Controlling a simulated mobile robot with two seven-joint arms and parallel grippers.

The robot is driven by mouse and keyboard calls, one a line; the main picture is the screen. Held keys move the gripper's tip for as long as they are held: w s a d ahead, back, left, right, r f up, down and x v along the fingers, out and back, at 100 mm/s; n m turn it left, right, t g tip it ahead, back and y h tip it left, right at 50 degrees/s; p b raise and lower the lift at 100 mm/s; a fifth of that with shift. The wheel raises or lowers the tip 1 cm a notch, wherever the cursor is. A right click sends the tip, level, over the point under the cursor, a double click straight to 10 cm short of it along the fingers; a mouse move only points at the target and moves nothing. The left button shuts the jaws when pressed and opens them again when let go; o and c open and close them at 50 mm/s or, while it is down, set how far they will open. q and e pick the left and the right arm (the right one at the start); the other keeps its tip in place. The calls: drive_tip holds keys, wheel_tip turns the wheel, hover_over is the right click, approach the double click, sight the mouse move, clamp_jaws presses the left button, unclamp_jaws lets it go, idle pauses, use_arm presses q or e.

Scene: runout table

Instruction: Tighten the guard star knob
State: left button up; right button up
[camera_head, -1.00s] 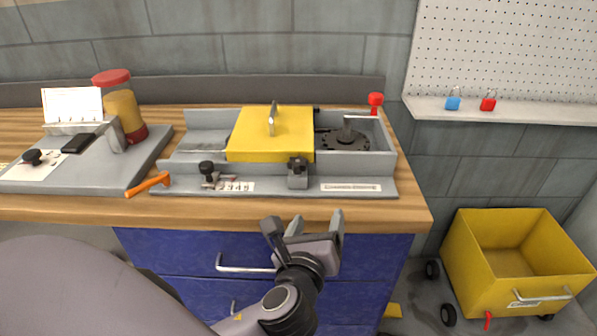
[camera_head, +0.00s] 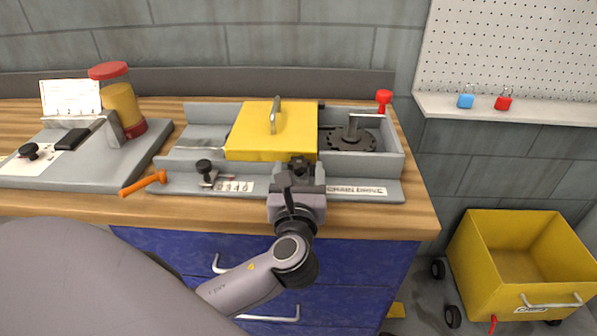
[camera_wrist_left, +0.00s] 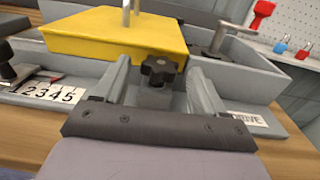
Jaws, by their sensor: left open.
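The guard star knob is a dark, lobed knob (camera_wrist_left: 158,70) on a grey block at the front edge of the yellow guard (camera_wrist_left: 110,32). In the head view the knob (camera_head: 299,165) shows just beyond my left gripper (camera_head: 300,178). The yellow guard (camera_head: 272,130) lies flat over the grey machine, with an upright handle on top. In the left wrist view my left gripper (camera_wrist_left: 158,82) is open, one finger on each side of the knob. The fingers look apart from the knob, though the exact gap is hard to tell. My right gripper is not in view.
A second black knob (camera_head: 204,168) stands left of the guard beside a number plate (camera_head: 234,187). An orange tool (camera_head: 143,183) lies at the machine's left. A red knob (camera_head: 384,97) rises at the back right. A yellow bin (camera_head: 470,262) stands on the floor.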

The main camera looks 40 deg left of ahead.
use_arm(q)
drive_tip(key=shift+c, duration=0.4)
drive_tip(key=c, duration=1)
drive_tip(key=shift+a+r+m+t+h+p, duration=0.15)
drive_tip(key=shift+a+m+t+h+p, duration=0.1)
drive_tip(key=shift+m+t+h+p, duration=0.55)
drive_tip(key=shift+s+a+m+h+p, duration=0.15)
drive_tip(key=shift+m+h+p, duration=0.65)
drive_tip(key=shift+h, duration=0.4)
drive_tip(key=shift+a+m+t+h+p, duration=0.15)
drive_tip(key=shift+m+t+h+p, duration=0.25)
drive_tip(key=shift+h, duration=0.6)
drive_tip(key=shift+a+f+m+t+h, duration=0.1)
drive_tip(key=shift+m+t+h, duration=0.05)
drive_tip(key=shift+m+h, duration=0.55)
drive_tip(key=shift+a+f+m+t+h, duration=0.15)
drive_tip(key=shift+m+h, duration=0.25)
drive_tip(key=shift+h, duration=0.5)
drive_tip(key=shift+r, duration=0.1)
